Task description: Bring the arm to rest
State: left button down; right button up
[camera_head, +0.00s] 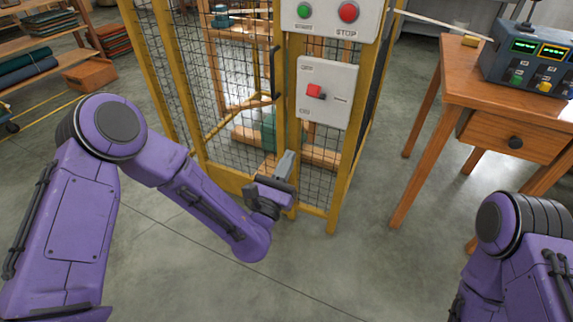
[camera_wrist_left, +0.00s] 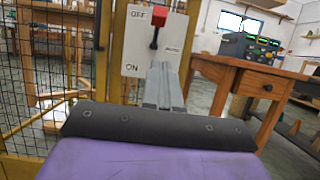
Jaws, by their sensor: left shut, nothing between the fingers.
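My left arm (camera_head: 205,195) is purple and reaches in from the left in the head view. My left gripper (camera_head: 287,160) is shut and empty, in front of the yellow cage post and below the switch panel. The gripper also shows in the left wrist view (camera_wrist_left: 163,75), its fingers together. The panel (camera_head: 338,100) is white with a red switch lever (camera_head: 315,91); the lever also shows in the wrist view (camera_wrist_left: 155,36), above the fingertips. I cannot tell whether the fingers touch anything. My right arm (camera_head: 520,250) shows at the lower right, its gripper out of view.
A yellow-framed mesh cage (camera_head: 200,110) stands ahead. A box with a green START and a red STOP button (camera_head: 330,15) sits above the panel. A wooden table (camera_head: 500,95) with a control unit (camera_head: 535,62) stands right. Open floor (camera_head: 370,250) lies between.

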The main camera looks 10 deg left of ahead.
pick_arm(q)
jog(key=shift+s, duration=0.25)
jog(key=s+a+f+m+g+y, duration=0.1)
jog(key=s+a+f+m+g, duration=0.3)
jog(key=f+m, duration=0.65)
jog(key=s+a+f+m+g+y, duration=0.1)
jog(key=s+f+m+g+y, duration=0.1)
jog(key=s+f+m+g, duration=0.6)
jog(key=s+a+f+m+g+y, duration=0.2)
jog(key=s+a+f+m, duration=0.4)
jog(key=f, duration=0.4)
jog(key=s+a+f+m+g+y, duration=0.1)
jog(key=s+a+f+g+y, duration=0.2)
jog(key=s, duration=0.5)
jog(key=s+a+f+m+g, duration=0.1)
jog(key=s+a+m+g, duration=0.1)
jog(key=s+a, duration=0.45)
notch_tip(320, 180, up, 17)
jog(key=d+p, duration=0.1)
jog(key=p, duration=1.5)
jog(key=shift+n+p, duration=0.35)
jog(key=shift+p, duration=0.05)
